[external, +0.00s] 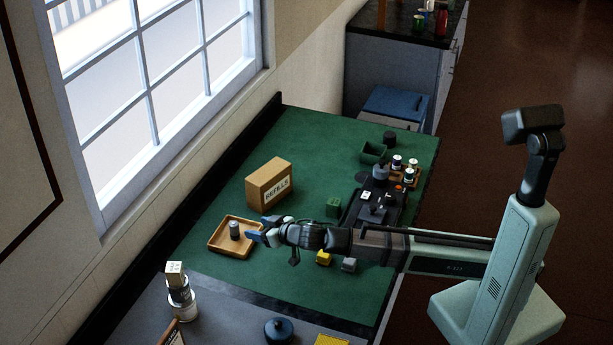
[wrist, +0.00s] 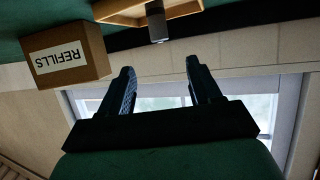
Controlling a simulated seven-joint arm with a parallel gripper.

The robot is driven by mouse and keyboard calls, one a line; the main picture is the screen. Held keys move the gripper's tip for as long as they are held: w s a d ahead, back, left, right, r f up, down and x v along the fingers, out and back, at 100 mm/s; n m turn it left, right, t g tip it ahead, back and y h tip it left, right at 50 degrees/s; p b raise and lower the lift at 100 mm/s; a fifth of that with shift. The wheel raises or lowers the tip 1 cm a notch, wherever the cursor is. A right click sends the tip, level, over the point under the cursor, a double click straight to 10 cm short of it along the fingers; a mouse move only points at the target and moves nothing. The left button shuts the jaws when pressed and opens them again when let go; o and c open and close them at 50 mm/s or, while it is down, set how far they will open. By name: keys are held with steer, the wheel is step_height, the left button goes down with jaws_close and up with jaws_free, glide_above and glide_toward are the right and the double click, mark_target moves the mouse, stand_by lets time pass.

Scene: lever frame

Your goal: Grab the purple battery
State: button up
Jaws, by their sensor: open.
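A small upright grey cylinder, likely the battery (external: 235,230), stands in a shallow wooden tray (external: 215,248) on the green table. Its purple colour is hard to make out in this light. In the upside-down wrist view the battery (wrist: 157,22) is at the top centre, in front of the tray (wrist: 185,9). My gripper (external: 256,231) is just right of the battery, over the tray's right side. In the wrist view my gripper (wrist: 160,68) has its two fingers apart with nothing between them, and the battery is ahead of the gap.
A cardboard REFILLS box (external: 268,184) stands behind the tray; it also shows in the wrist view (wrist: 67,54). A green block (external: 333,207), a yellow block (external: 324,257) and a grey block (external: 348,265) lie near my forearm.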

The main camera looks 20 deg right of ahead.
steer(key=w+d+r+m+t+h, duration=0.1)
steer(key=w+d+r+m+h, duration=0.3)
steer(key=w+d, duration=1.05)
steer(key=w+d+r+m+t+h, duration=0.2)
steer(key=w+d+r+m+h, duration=0.15)
steer(key=w+d, duration=1.15)
steer(key=d+r+m+g+h, duration=0.2)
steer(key=d+r+m, duration=0.15)
steer(key=d, duration=1.75)
steer(key=d+r+m+g+h, duration=0.2)
steer(key=d+r+m, duration=0.15)
steer(key=d, duration=1.65)
steer(key=n+g+y, duration=0.7)
steer(key=n+g, duration=0.1)
steer(key=n, duration=0.8)
glide_toward(398, 157)
steer(key=shift+m, duration=0.25)
steer(key=x, duration=0.5)
steer(key=shift+x, duration=2.65)
steer(key=shift+s+a, duration=0.1)
